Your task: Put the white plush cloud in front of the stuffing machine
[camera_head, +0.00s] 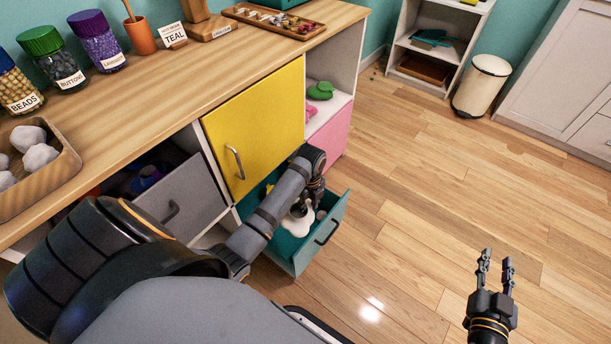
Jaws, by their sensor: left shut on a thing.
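The white plush cloud (298,222) is in the open teal drawer (303,252), partly hidden by my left arm and gripper. My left gripper (306,204) reaches down into the drawer and is shut on the cloud. The cloud is still within the drawer's walls, as far as I can see. My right gripper (495,262) is open and empty, over the bare floor at the lower right. I cannot make out a stuffing machine; only the edge of a teal object (284,3) shows at the top of the counter.
The wooden counter (190,105) carries labelled jars (98,40), a wooden tray of white stuffing (62,176) and a tray of small items (270,18). A grey drawer (187,197) stands open beside the yellow door (262,120).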

